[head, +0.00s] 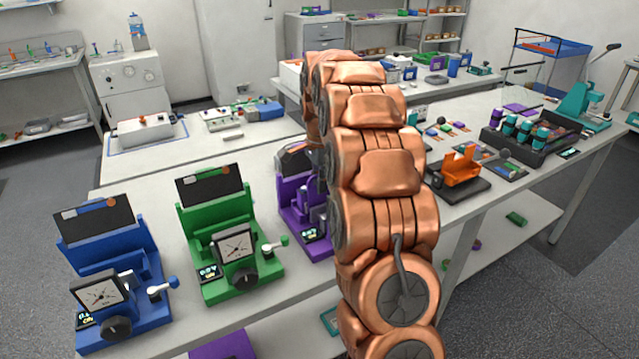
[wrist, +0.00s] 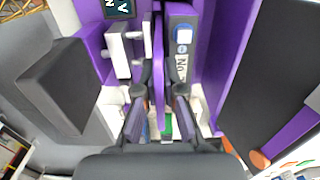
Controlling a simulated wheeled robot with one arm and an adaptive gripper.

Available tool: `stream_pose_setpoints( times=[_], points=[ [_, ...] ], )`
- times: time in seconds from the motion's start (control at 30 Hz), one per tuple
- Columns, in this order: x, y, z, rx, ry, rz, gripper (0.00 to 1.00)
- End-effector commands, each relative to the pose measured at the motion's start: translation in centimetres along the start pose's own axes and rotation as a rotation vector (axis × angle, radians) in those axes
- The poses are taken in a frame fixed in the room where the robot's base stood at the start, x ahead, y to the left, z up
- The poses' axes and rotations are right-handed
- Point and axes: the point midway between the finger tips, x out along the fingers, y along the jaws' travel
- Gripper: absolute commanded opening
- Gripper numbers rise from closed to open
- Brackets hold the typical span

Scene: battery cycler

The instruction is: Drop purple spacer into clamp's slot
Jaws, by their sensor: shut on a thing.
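The purple clamp (head: 299,207) stands on the bench to the right of the green clamp, partly hidden by my arm. In the wrist view its purple body (wrist: 207,62) fills the upper middle. My gripper (wrist: 160,97) is shut on the purple spacer (wrist: 158,62), a thin plate seen edge-on. The spacer lines up with the gap between the clamp's pale plate (wrist: 122,52) and its grey block (wrist: 183,60). I cannot tell how deep it sits in the slot. The gripper and spacer are largely hidden behind my arm in the head view.
A green clamp (head: 216,265) and a blue clamp (head: 105,305) stand to the left on the same bench. An orange fixture (head: 460,166) and a dark rack of cylinders (head: 530,140) stand to the right. In the wrist view, dark panels (wrist: 68,85) flank the gripper.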

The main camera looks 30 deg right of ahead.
Motion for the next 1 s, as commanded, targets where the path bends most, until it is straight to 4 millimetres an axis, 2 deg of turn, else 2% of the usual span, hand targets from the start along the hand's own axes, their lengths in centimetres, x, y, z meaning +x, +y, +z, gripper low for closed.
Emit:
stream_pose_setpoints(
  times=[0.03,0.3,0.67,0.77,1.0],
  points=[
    [0.3,0.1,0.0,0.0,-0.002,0.005,0.1],
    [0.3,0.1,0.0,0.0,-0.002,0.006,0.37],
    [-0.1,0.0,0.0,0.0,-0.001,0.002,0.37],
    [-1.0,-0.1,0.0,0.0,0.0,0.0,0.37],
    [-4.6,-0.1,0.0,0.0,0.0,0.0,0.37]
  ],
)
